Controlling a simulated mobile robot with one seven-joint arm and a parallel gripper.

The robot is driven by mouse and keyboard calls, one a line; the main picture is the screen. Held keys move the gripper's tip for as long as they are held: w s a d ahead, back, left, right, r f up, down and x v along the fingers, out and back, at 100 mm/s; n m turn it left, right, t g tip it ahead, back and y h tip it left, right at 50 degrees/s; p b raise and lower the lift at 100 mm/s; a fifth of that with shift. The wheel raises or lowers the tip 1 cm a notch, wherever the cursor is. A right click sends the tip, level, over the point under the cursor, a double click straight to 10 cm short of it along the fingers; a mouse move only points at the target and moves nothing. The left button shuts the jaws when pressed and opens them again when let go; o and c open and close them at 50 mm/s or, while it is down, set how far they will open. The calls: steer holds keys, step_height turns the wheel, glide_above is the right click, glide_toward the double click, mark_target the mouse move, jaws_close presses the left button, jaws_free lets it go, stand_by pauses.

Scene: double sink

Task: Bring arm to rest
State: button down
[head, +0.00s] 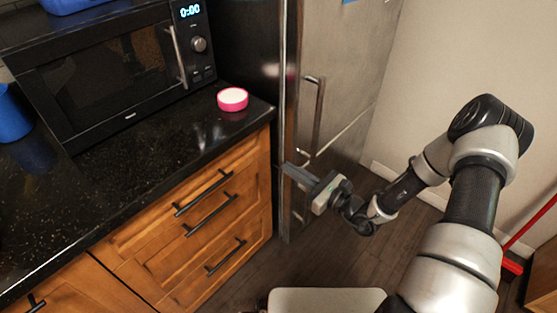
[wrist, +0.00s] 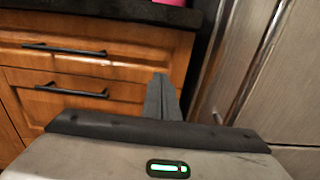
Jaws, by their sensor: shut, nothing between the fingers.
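My arm reaches in from the right in the head view, with its elbow raised. My gripper (head: 287,168) is in the air in front of the refrigerator (head: 345,80) and to the right of the drawers (head: 205,225). Its fingers point left, toward the counter's right end. In the wrist view my gripper (wrist: 161,80) shows its fingers closed together with nothing between them. The drawer fronts fill the left behind it, and the refrigerator fills the right.
A black counter (head: 100,195) holds a microwave (head: 100,75), a pink round container (head: 232,99) and a blue item (head: 12,115) at the far left. A red broom (head: 512,265) stands at the right. The wooden floor (head: 260,262) is clear between drawers and refrigerator.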

steer(key=s+r+n+g+h, duration=0.6)
steer(key=s+r+n+g, duration=0.6)
steer(key=s+r+n, duration=0.7)
steer(key=s+d+r+n+t+h, duration=0.6)
steer(key=d+r+n+h, duration=0.15)
steer(key=d+r, duration=0.3)
step_height(320, 180, up, 17)
steer(key=d+p, duration=0.1)
steer(key=p, duration=1.6)
steer(key=shift+s+r, duration=0.15)
steer(key=shift+s, duration=0.05)
steer(key=shift+m, duration=0.25)
